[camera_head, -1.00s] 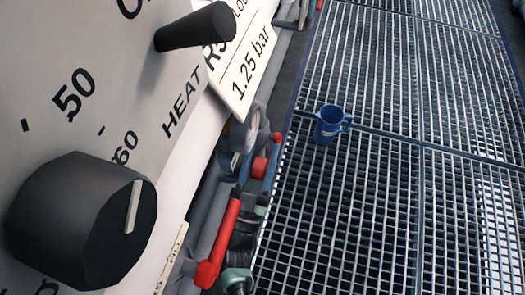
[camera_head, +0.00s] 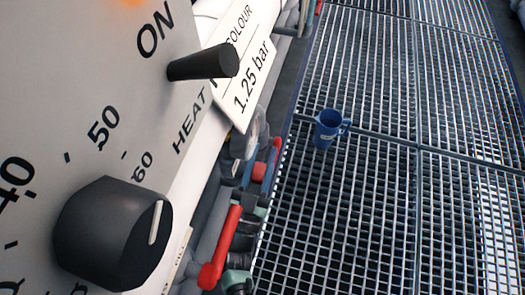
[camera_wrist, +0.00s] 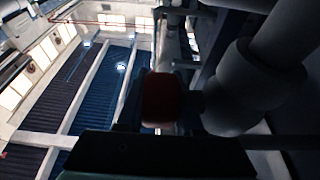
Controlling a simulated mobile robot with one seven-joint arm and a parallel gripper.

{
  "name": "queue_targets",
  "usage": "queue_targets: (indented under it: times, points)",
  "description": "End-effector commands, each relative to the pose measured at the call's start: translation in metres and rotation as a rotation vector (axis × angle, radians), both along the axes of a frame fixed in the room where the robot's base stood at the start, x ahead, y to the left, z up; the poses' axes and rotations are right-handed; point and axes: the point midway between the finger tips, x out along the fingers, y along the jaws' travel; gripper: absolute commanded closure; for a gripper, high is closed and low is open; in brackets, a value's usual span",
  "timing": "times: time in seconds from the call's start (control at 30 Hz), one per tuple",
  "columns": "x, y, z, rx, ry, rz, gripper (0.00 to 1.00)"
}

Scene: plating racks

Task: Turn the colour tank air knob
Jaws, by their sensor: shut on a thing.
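A small red knob (camera_head: 259,172) sits under a round gauge (camera_head: 250,133) low beside the white panel in the head view. A sign reading COLOUR, 1.25 bar (camera_head: 250,75) hangs just above the gauge. In the wrist view a dark red knob (camera_wrist: 163,97) is in the middle, in shadow. My gripper (camera_wrist: 160,115) is shut on it, its dark body filling the bottom edge. The fingertips are hard to make out in the dark.
A white panel with a black dial (camera_head: 112,235) and a black switch lever (camera_head: 205,66) fills the left. A red lever (camera_head: 222,248) is below the gauge. A blue mug (camera_head: 327,130) stands on the open grating (camera_head: 400,200). Grey pipes (camera_wrist: 250,85) crowd the wrist view's right.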

Motion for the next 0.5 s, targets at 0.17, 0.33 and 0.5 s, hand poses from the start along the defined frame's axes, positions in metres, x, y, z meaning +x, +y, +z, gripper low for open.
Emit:
queue_targets:
  times: [0.17, 0.33, 0.5]
  points:
    - [0.001, -0.001, 0.005, 0.030, 0.094, 0.000, 1.00]
    - [0.002, -0.001, 0.000, 0.052, 0.162, 0.000, 1.00]
    - [0.002, -0.001, -0.005, 0.062, 0.191, 0.000, 1.00]
